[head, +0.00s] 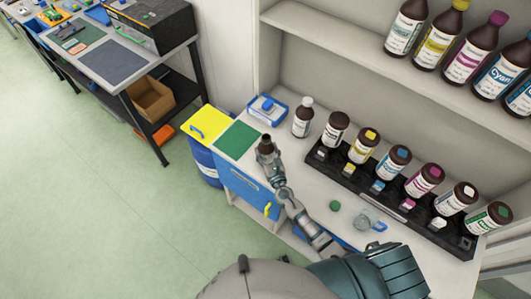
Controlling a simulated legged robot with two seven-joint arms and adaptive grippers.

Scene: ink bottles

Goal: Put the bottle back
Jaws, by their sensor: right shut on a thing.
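My right gripper (267,149) is over the green mat (236,141) at the left end of the bench. It is shut on a small dark brown thing (265,139), which looks like part of a bottle; the gripper hides most of it. A black rack (465,241) holds a row of brown ink bottles with labels, among them yellow (363,147), cyan (393,163), magenta (424,181) and green (489,217) ones. A white-capped brown bottle (302,120) stands outside the rack, beyond its left end. My left gripper is out of view.
A blue-and-white box (267,109) sits behind the mat. A small green round thing (335,205) and a clear cup with a blue handle (367,221) lie in front of the rack. More bottles (405,28) stand on the upper shelf (330,37). A separate table (130,72) stands at upper left.

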